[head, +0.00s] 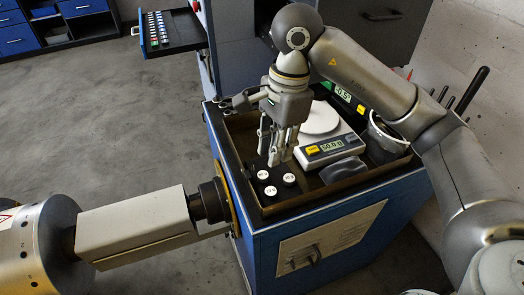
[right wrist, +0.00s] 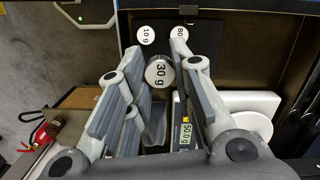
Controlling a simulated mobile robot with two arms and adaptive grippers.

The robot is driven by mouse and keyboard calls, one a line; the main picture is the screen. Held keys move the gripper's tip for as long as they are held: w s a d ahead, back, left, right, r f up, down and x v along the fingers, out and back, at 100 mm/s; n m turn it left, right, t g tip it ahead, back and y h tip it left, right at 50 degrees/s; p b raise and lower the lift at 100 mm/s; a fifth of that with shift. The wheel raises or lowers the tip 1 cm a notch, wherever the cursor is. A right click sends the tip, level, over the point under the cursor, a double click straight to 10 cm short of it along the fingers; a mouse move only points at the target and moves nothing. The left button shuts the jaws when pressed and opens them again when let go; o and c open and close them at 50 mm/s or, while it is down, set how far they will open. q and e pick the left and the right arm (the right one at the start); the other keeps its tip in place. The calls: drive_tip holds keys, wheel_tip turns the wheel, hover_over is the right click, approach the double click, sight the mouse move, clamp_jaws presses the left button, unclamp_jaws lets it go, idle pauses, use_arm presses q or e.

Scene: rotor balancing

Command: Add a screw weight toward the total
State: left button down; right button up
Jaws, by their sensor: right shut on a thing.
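My right gripper (head: 274,158) points down at the left part of the cart's tray, left of the scale. In the right wrist view its fingers (right wrist: 154,58) are shut on a round weight marked 30 g (right wrist: 159,72). In the head view the fingers mostly hide what they hold. Dark screw weights with white tops (head: 289,180) stand just in front of the fingers. Weights marked 10 g (right wrist: 146,35) and 80 g (right wrist: 180,34) show beyond the held one. The scale (head: 330,147) reads 50.0 g. My left gripper is not in view.
The blue cart (head: 330,235) has a raised tray rim. A small display (head: 343,92) stands behind the scale, and a metal container (head: 388,137) is at its right. A drawer of small parts (head: 167,31) is open at the back left. The floor (head: 90,110) is clear at the left.

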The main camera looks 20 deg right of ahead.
drive_tip(key=s+d+r+p, duration=0.1)
drive_tip(key=s+r+p, duration=0.1)
drive_tip(key=s+r, duration=0.4)
wheel_tip(320, 180, up, 2)
drive_tip(key=shift+s+d+p, duration=0.15)
drive_tip(key=shift+d+p, duration=0.15)
drive_tip(key=shift+p, duration=0.1)
drive_tip(key=shift+f, duration=0.1)
